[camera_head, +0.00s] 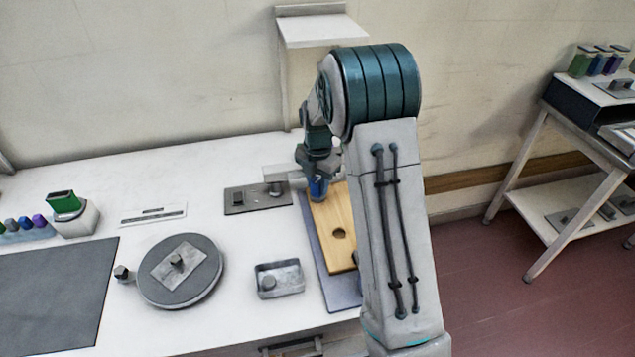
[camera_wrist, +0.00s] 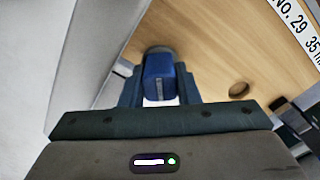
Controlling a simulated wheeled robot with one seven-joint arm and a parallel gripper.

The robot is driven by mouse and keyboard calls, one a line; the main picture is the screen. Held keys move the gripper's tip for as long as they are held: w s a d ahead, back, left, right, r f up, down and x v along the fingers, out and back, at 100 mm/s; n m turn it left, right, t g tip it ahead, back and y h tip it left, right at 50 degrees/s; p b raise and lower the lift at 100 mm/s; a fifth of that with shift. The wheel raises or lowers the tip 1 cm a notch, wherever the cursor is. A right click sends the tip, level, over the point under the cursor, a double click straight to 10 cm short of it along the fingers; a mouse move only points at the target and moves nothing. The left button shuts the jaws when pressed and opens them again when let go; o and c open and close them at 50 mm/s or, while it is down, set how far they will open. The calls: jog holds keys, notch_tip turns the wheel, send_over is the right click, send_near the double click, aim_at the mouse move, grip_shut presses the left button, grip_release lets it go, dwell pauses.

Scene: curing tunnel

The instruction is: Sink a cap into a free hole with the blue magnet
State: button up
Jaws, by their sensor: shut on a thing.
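My gripper (camera_head: 318,178) is shut on the blue magnet (camera_head: 318,190), over the far end of the wooden board (camera_head: 335,208). In the wrist view, the blue magnet (camera_wrist: 158,77) sits between the two fingers of my gripper (camera_wrist: 159,92). A grey rounded edge shows just beyond the magnet; I cannot tell whether it is a cap or the rim of a hole. A dark round hole (camera_head: 339,234) is open in the board, and a hole (camera_wrist: 238,90) also shows in the wrist view.
The board lies on a blue-grey mat (camera_head: 345,291). A round grey turntable (camera_head: 205,284) stands left of the tray. A flat dark plate (camera_head: 238,209) lies behind it. A dark mat (camera_head: 50,295) covers the left. White tabletop is clear between them.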

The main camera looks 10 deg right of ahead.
jog(key=shift+d, duration=0.2)
jog(key=shift+r, duration=0.1)
jog(key=shift+r, duration=0.2)
jog(key=shift+r+p, duration=2.1)
jog(key=shift+r, duration=1.1)
